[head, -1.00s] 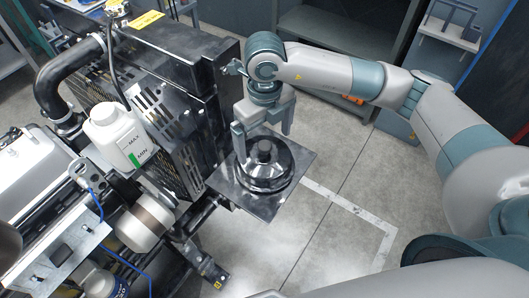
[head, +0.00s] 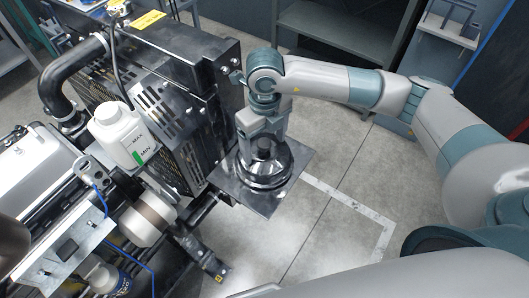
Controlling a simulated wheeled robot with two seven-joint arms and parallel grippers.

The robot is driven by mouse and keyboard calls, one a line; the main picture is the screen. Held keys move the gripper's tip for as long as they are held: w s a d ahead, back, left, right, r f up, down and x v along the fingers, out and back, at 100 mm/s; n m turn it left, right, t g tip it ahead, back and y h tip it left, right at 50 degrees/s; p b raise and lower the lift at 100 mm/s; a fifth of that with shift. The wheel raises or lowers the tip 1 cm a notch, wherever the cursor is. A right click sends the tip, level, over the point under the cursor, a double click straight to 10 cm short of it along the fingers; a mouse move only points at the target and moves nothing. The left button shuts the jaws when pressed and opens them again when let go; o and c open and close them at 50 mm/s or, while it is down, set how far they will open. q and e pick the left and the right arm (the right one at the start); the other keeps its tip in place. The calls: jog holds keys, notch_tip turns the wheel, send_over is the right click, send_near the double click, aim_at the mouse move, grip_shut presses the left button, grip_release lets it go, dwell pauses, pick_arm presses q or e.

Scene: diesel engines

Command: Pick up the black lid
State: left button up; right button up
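The black lid (head: 264,172) is round and glossy, with a small knob (head: 264,145) on top. It sits on a square black plate (head: 228,182) beside the engine. My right gripper (head: 263,141) points down over the lid from above. Its fingers look apart, on either side of the knob, with a gap wider than the knob. I cannot tell whether a fingertip touches the lid. The lid lies flat on the plate. My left gripper is not in view.
The engine's black radiator housing (head: 195,75) stands close to the left of the gripper. A white coolant bottle (head: 122,135) and a black hose (head: 65,75) are further left. Grey shelves (head: 335,28) stand at the back. The floor (head: 335,220) to the right is clear.

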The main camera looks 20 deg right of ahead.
jog(key=shift+s+f, duration=0.3)
jog(key=shift+s, duration=0.05)
jog(key=c, duration=0.5)
jog(key=shift+o, duration=0.2)
jog(key=shift+f, duration=0.1)
jog(key=shift+w+r+b, duration=0.1)
jog(key=shift+r+b, duration=0.3)
jog(key=shift+b, duration=0.25)
grip_shut()
jog(key=r, duration=0.1)
jog(key=r+b, duration=0.2)
jog(key=shift+s+a+r, duration=0.1)
jog(key=shift+s+r, duration=0.15)
jog(key=s+a+r+b, duration=0.2)
jog(key=s+r+b, duration=0.1)
jog(key=s+r, duration=0.4)
jog(key=s, duration=0.3)
jog(key=shift+s+a, duration=0.2)
jog(key=shift+s, duration=0.05)
